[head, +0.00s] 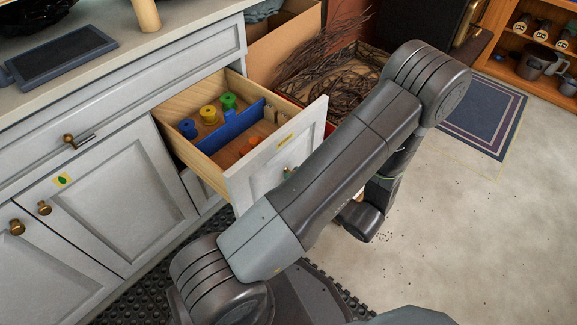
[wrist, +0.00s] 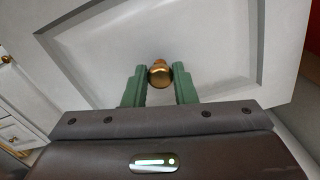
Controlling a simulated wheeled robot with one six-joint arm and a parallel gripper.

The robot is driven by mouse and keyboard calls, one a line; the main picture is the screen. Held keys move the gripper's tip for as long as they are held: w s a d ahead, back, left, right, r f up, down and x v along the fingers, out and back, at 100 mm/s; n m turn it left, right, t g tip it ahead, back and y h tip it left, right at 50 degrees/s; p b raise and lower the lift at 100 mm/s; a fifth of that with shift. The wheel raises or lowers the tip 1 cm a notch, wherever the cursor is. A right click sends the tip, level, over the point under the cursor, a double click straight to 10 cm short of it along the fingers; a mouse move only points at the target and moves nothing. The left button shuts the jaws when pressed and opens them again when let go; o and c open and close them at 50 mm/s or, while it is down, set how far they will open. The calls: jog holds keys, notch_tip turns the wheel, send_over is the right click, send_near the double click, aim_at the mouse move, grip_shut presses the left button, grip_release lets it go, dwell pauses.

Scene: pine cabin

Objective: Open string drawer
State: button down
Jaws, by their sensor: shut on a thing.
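The string drawer (head: 277,150) is pulled out of the grey cabinet in the head view. Inside it are blue, yellow and green spools (head: 209,114), a blue divider (head: 230,128) and some small brown items. A yellow label is on its front. In the wrist view, the white panelled front (wrist: 205,45) fills most of the picture. My gripper (wrist: 160,82) has its green fingers on either side of a round brass knob (wrist: 160,72) and is shut on it. In the head view, my arm hides most of the gripper and part of the drawer front.
A cabinet door (head: 110,195) with a leaf label and brass knobs is left of the drawer. A dark tray (head: 62,55) lies on the counter (head: 160,50). A crate of twigs (head: 335,80) stands behind the drawer.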

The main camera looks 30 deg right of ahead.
jog(key=shift+s+d+f, duration=0.1)
jog(key=shift+s, duration=0.5)
jog(key=c, duration=1.2)
grip_release()
jog(key=p+v, duration=0.3)
jog(key=v, duration=1)
jog(key=shift+s+d, duration=0.15)
jog(key=shift+s, duration=0.2)
